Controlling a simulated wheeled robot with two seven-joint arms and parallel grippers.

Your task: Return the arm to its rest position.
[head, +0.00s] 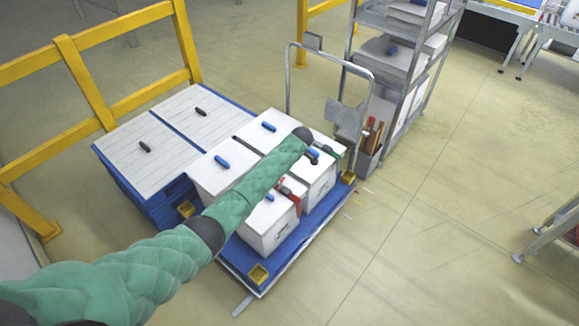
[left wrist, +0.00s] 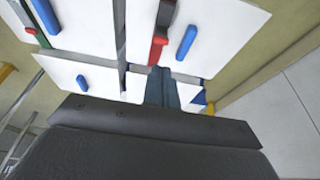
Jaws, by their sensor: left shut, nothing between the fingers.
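My left arm (head: 150,263), in a green quilted sleeve, reaches from the lower left of the head view out over the white boxes. My left gripper (head: 312,157) is at its far end, above the box tops, small and partly hidden by the wrist. It is shut with nothing held. In the left wrist view its dark body fills the bottom, with white lids beyond it. Whether the gripper touches a lid cannot be told. My right arm and gripper are not in view.
Several white lidded boxes (head: 258,238) with blue handles stand on a blue cart (head: 237,266). Blue crates (head: 147,200) with pale lids stand to their left, by a yellow railing (head: 84,82). A grey shelf rack (head: 413,85) stands behind.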

